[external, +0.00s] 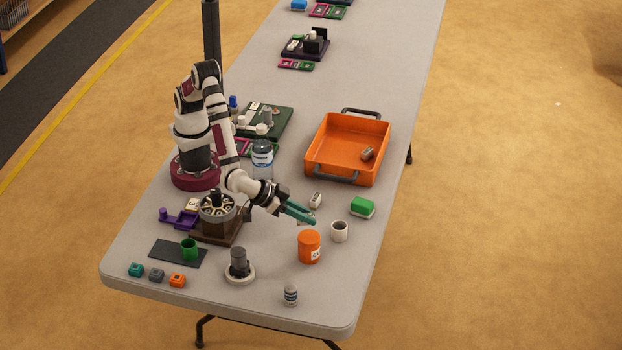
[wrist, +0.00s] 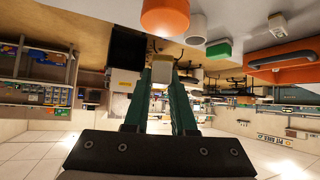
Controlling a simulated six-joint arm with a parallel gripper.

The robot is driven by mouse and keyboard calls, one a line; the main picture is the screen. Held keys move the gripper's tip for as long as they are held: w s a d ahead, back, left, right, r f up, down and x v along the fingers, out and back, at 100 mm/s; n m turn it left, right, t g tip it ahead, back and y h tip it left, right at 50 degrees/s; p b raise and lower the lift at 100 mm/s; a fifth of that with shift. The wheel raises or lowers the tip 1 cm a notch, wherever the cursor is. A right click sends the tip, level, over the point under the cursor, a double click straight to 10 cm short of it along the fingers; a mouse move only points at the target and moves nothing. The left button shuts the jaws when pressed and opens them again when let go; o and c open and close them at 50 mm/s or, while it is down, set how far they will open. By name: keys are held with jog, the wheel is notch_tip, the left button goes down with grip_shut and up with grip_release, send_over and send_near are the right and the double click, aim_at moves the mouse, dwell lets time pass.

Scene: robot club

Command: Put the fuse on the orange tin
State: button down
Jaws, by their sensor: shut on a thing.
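The orange tin (external: 308,245) stands upright on the table near its front right, with a white label on its side. It also shows at the top of the wrist view (wrist: 165,14). My gripper (external: 307,217) has teal fingers and is just behind the tin in the external view, apart from it. In the wrist view my gripper (wrist: 162,80) is shut on a small pale, blocky thing, which I take to be the fuse (wrist: 162,70). The fingers mostly hide the fuse in the external view. Nothing shows on the tin's top.
A white cup (external: 339,231) stands right of the tin, with a green block (external: 362,206) behind it. A small pale item (external: 316,200) lies behind my fingers. The orange tray (external: 320,173) is farther back. A grey part on a round base (external: 239,273) stands front left.

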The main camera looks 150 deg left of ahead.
aim_at(309, 238)
jog(key=shift+w+a+f, duration=0.1)
jog(key=shift+a+f, duration=0.15)
jog(key=shift+f, duration=0.9)
jog(key=shift+w+a+f, duration=0.1)
jog(key=shift+a+f, duration=0.1)
jog(key=shift+f, duration=0.95)
jog(key=c, duration=0.7)
grip_release()
jog(key=shift+f, duration=0.1)
jog(key=shift+c, duration=0.2)
